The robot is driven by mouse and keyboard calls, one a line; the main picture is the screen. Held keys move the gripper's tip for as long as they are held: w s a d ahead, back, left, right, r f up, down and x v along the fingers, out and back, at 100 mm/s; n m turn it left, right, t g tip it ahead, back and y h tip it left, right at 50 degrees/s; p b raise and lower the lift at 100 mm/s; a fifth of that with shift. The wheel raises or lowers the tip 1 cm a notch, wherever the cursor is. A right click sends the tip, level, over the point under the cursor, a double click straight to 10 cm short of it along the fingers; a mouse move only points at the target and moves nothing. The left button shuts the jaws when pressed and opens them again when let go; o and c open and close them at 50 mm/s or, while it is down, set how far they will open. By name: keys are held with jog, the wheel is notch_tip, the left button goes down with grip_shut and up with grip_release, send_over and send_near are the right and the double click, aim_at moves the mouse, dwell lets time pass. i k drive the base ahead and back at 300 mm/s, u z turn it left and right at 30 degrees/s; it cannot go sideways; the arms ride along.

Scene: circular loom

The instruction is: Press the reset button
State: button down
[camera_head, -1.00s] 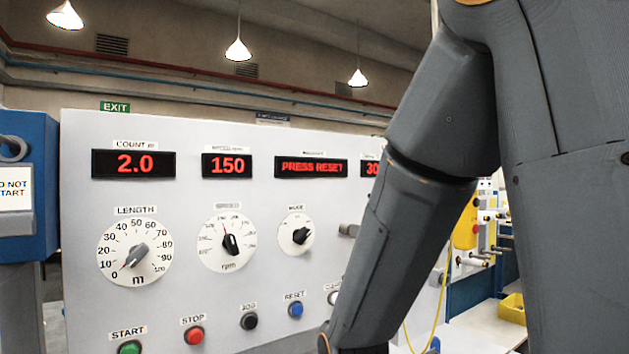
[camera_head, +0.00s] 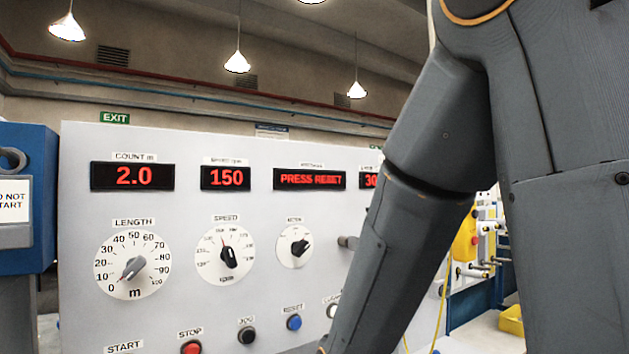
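The blue reset button (camera_head: 294,322) sits low on the light grey control panel (camera_head: 80,310), under a label reading RESET. A red display (camera_head: 309,179) higher on the panel reads PRESS RESET. My arm (camera_head: 400,240) reaches down across the right side of the panel, to the right of the reset button. My gripper is below the picture's bottom edge, so its state and its distance from the button are hidden.
Beside the reset button are a black JOG button (camera_head: 246,335) and a pale button (camera_head: 332,311) close to my arm. A red STOP button (camera_head: 191,348) is further left. Dials for length (camera_head: 133,265), speed (camera_head: 223,251) and mode (camera_head: 298,246) sit above.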

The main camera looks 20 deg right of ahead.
aim_at(296, 324)
jog(key=z, duration=0.55)
jog(key=k, duration=1.3)
jog(key=z, duration=0.85)
jog(key=i, duration=1.45)
jog(key=u, duration=0.85)
